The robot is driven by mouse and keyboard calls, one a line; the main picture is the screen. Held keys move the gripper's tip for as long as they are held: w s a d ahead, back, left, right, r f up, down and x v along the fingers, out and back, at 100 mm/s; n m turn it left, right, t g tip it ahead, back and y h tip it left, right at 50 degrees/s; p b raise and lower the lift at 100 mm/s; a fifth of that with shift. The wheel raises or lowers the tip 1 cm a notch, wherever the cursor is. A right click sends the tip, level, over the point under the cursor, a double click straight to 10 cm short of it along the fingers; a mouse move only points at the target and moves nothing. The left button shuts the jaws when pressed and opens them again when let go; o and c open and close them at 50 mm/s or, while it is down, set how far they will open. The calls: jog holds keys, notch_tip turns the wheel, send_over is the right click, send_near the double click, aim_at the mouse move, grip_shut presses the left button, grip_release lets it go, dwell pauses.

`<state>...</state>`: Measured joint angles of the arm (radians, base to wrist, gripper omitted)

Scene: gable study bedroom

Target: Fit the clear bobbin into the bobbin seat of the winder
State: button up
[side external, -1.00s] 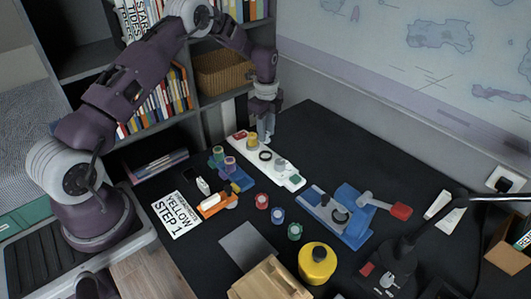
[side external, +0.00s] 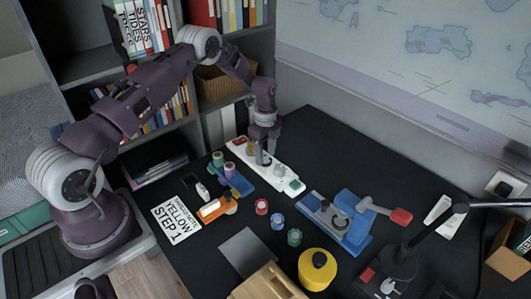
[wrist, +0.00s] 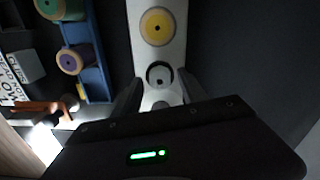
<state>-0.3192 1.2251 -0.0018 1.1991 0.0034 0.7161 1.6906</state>
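The yellow spool (wrist: 158,26) shows clearly in the wrist view. A round seat (wrist: 159,74), dark inside with a pale centre, lies just below it there. My gripper (side external: 262,160) is low over the middle of the winder. Its dark fingers (wrist: 159,88) stand apart on either side of the board. I cannot clearly make out the clear bobbin; a small grey round piece (side external: 279,171) stands on the winder beside my gripper.
A blue rack with spools (side external: 230,174) stands left of the winder. Small coloured spools (side external: 277,220) lie in front. A blue device with a red-ended lever (side external: 340,220) is at right, and a yellow canister (side external: 317,268) is nearer. The dark table behind the winder is clear.

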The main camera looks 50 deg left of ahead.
notch_tip(320, 180, up, 13)
notch_tip(320, 180, up, 8)
jog(key=n+t, duration=0.1)
jog(key=n, duration=0.1)
send_over(266, 156)
jog(key=s+d, duration=0.2)
jog(key=d, duration=0.1)
jog(key=s+d+r+n+t, duration=0.1)
jog(key=s+d+r+n, duration=0.1)
jog(key=s+d+r, duration=0.3)
jog(key=s+d+r+n, duration=0.1)
jog(key=s+r+n, duration=0.15)
jog(key=r, duration=0.35)
jog(key=s+d+r+n+t, duration=0.1)
jog(key=s+d+n, duration=0.1)
jog(key=s, duration=0.6)
jog(key=s+d+r+n+t, duration=0.1)
jog(key=s+n, duration=0.3)
jog(key=s, duration=0.5)
jog(key=s+d+r+n+t, duration=0.1)
jog(key=s+d+n, duration=0.2)
jog(key=s, duration=0.5)
jog(key=shift+s+d+t, duration=0.25)
jog(key=shift+d+t, duration=0.05)
jog(key=shift+d, duration=0.15)
